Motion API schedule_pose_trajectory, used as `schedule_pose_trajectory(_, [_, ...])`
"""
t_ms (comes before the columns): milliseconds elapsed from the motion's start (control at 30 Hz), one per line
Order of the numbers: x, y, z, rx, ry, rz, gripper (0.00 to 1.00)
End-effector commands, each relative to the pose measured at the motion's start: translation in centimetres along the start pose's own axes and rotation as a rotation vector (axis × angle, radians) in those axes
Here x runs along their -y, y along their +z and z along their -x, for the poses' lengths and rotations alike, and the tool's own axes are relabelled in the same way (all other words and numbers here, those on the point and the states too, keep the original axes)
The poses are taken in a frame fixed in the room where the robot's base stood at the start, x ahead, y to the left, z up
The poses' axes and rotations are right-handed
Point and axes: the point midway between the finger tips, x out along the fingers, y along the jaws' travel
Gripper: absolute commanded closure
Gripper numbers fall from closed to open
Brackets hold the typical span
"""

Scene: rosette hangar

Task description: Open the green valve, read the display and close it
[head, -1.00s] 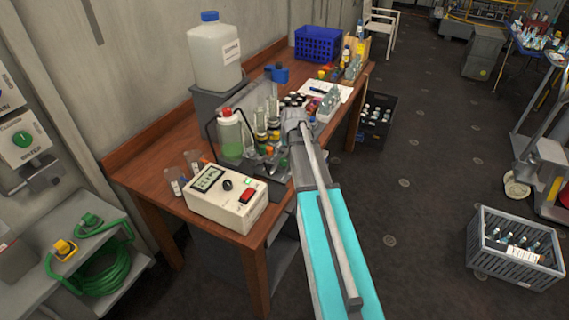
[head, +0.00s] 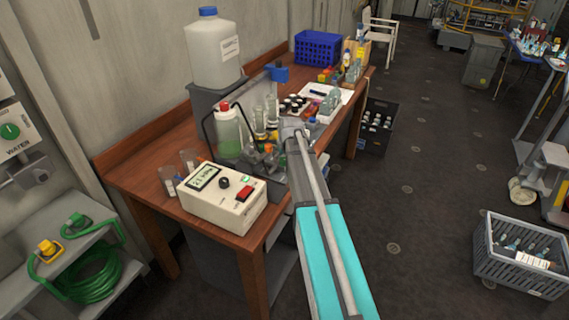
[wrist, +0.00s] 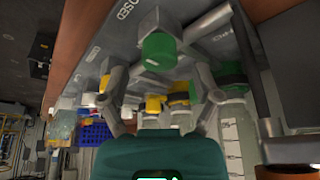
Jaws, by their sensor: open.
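In the wrist view a green valve knob (wrist: 158,52) sits on a grey panel marked CLOSED, between the spread fingers of my gripper (wrist: 160,78). The gripper is open, and I cannot tell whether a finger touches the knob. Yellow knobs (wrist: 153,103) show lower in the wrist view, between the fingers. In the head view my arm hides much of the gripper and the valve area at the table's front. A cream box with a display (head: 204,177) stands on the table left of my arm. Its text is too small to read surely.
The wooden table (head: 140,185) also carries a green-filled bottle (head: 228,135), glassware, a large white canister (head: 214,50) and a blue basket (head: 318,46). A grey crate (head: 520,262) stands on the floor at right. The floor between crate and table is clear.

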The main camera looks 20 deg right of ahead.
Motion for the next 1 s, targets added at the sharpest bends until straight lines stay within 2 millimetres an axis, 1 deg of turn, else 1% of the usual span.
schedule_pose_trajectory(33, [0.00, 0.06, -0.70, 0.000, 0.000, 0.000, 0.18])
schedule_pose_trajectory(200, [0.01, 0.03, -1.41, 0.000, 0.000, 0.000, 0.18])
schedule_pose_trajectory(667, [0.03, -0.01, -1.61, 0.000, 0.000, 0.000, 0.18])
schedule_pose_trajectory(767, [0.03, -0.01, -1.61, 0.000, 0.000, 0.000, 0.35])
schedule_pose_trajectory(900, [0.04, -0.01, -1.61, 0.000, 0.000, 0.000, 0.61])
schedule_pose_trajectory(967, [0.04, -0.01, -1.61, 0.000, 0.000, 0.000, 0.72])
schedule_pose_trajectory(1000, [0.04, -0.01, -1.61, 0.000, 0.000, 0.000, 0.80])
